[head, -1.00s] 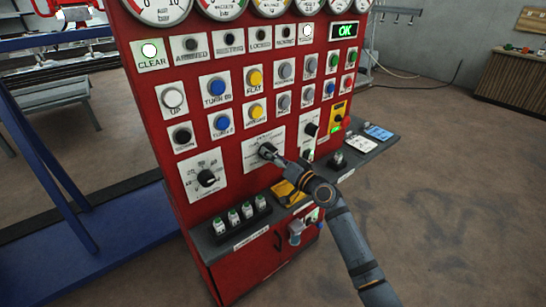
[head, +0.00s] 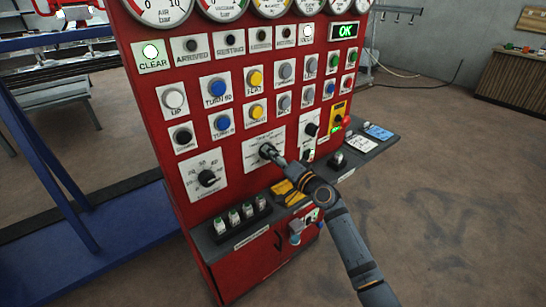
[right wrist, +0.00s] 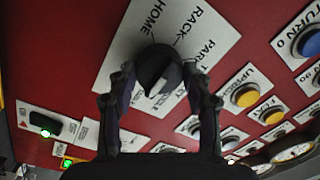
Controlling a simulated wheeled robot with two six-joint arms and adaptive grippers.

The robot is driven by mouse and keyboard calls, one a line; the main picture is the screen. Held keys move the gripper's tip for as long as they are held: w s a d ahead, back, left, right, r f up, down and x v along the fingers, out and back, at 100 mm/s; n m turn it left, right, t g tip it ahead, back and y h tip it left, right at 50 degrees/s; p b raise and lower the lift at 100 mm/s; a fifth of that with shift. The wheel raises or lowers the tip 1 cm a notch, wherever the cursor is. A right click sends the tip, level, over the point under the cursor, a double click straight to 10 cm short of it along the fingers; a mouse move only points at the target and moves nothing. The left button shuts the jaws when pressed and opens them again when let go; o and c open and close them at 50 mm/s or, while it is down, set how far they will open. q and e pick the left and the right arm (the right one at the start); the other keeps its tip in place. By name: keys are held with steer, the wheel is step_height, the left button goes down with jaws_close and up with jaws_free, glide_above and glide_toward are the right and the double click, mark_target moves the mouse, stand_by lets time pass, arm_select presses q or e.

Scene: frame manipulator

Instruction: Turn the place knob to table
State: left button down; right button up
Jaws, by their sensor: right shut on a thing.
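The place knob (right wrist: 158,68) is black and sits on a white label plate (right wrist: 205,25) on the red panel. The plate reads HOME, RACK and a word starting PAR; other wording is covered. My right gripper (right wrist: 158,85) has its two fingers on either side of the knob and is shut on it. In the head view my right gripper (head: 270,153) reaches the same plate (head: 252,160) from the lower right and hides most of the knob. I cannot clearly tell which label the knob points to. My left gripper is not in view.
Another black dial (head: 207,178) is at lower left. Blue, yellow and grey buttons (head: 254,78) lie above, with a green OK display (head: 345,31). A grey ledge (head: 225,235) with several small switches juts out below. Open floor (head: 450,220) lies to the right.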

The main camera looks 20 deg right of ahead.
steer(key=o, duration=1.2)
steer(key=shift+c, duration=0.2)
steer(key=v, duration=1.2)
steer(key=shift+f, duration=0.1)
